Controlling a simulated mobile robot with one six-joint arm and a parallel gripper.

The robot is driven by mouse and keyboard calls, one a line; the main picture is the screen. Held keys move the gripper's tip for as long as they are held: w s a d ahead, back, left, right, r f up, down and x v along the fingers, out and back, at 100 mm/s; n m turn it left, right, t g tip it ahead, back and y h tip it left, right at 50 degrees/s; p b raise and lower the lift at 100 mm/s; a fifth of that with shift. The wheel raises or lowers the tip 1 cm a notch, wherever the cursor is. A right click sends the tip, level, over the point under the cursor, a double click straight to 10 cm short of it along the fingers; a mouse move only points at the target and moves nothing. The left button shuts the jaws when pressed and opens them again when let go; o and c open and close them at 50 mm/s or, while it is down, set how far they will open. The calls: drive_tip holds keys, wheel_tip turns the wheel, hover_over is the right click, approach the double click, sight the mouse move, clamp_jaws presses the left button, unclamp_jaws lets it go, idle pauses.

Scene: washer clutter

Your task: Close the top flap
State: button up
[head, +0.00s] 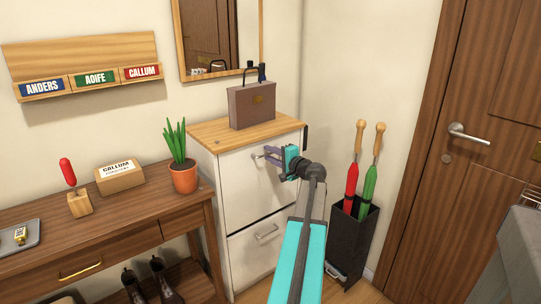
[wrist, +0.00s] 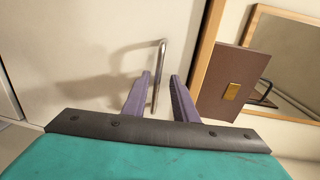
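The white cabinet has a wooden top (head: 205,133) and two flaps. Its top flap (head: 238,185) looks near upright; I cannot tell whether it is fully closed. A metal bar handle (head: 258,156) sits near its upper edge. My gripper (head: 268,154) is at that handle, in front of the flap. In the wrist view my gripper's purple fingers (wrist: 161,78) are apart, with the end of the handle (wrist: 160,58) between them. The cream flap surface (wrist: 75,60) fills the left of that view. Contact between fingers and handle is unclear.
A brown briefcase (head: 252,105) stands on the cabinet top. The lower flap (head: 250,255) has its own handle. A black stand (head: 352,235) with red and green umbrellas is to the right. A wooden table (head: 110,215) with a potted plant (head: 184,175) is to the left.

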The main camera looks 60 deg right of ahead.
drive_tip(key=v, duration=1.3)
drive_tip(key=shift+s, duration=0.35)
drive_tip(key=shift+s, duration=0.1)
